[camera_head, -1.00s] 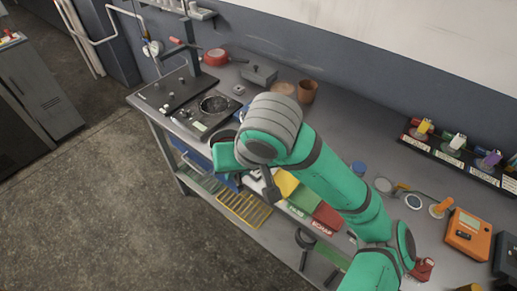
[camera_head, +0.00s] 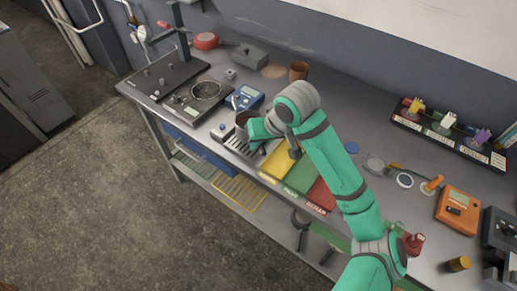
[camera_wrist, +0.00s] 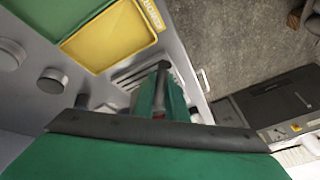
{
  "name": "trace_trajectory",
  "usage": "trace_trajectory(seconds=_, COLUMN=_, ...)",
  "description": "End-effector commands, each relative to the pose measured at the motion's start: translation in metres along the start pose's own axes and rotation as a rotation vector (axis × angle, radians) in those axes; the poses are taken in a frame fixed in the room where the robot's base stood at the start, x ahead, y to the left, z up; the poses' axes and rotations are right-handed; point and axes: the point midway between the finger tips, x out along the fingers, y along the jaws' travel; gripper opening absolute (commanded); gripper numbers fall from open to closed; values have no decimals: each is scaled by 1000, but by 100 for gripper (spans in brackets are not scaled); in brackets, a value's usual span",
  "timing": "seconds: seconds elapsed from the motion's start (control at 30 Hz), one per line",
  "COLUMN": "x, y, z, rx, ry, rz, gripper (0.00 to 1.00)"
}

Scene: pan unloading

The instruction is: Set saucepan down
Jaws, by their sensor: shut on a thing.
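A small dark saucepan (camera_head: 242,118) shows beside the front of my gripper (camera_head: 256,131) in the head view, at the end of the green arm. My gripper is shut on it, but the grip itself is mostly hidden by the arm. The pan appears upright over or on a dark slatted rack (camera_head: 236,146) near the bench's front edge; I cannot tell whether it touches. In the wrist view my gripper (camera_wrist: 160,100) points at the slatted area, with a dark bar between the green fingers and a small red patch.
A blue device (camera_head: 246,97) stands just behind the pan. A burner plate (camera_head: 190,109) lies to the left. Yellow (camera_head: 277,162), green (camera_head: 295,178) and red (camera_head: 321,196) trays lie to the right. A brown cup (camera_head: 299,71) stands at the back.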

Motion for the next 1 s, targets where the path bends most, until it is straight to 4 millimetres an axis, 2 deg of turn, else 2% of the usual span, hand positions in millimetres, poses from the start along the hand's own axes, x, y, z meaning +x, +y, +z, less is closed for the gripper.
trace_trajectory(seconds=0.23, x=27, y=9, z=10, rx=3, ry=0, rz=2, gripper=0)
trace_trajectory(seconds=0.63, x=33, y=4, z=11, rx=-5, ry=-1, rz=-3, gripper=0)
trace_trajectory(seconds=0.67, x=33, y=5, z=11, rx=-5, ry=-2, rz=-2, gripper=17)
trace_trajectory(seconds=0.7, x=33, y=5, z=11, rx=-4, ry=-2, rz=-2, gripper=26)
trace_trajectory(seconds=0.73, x=33, y=6, z=11, rx=-3, ry=-2, rz=-1, gripper=31)
trace_trajectory(seconds=1.0, x=32, y=6, z=11, rx=-2, ry=-1, rz=0, gripper=31)
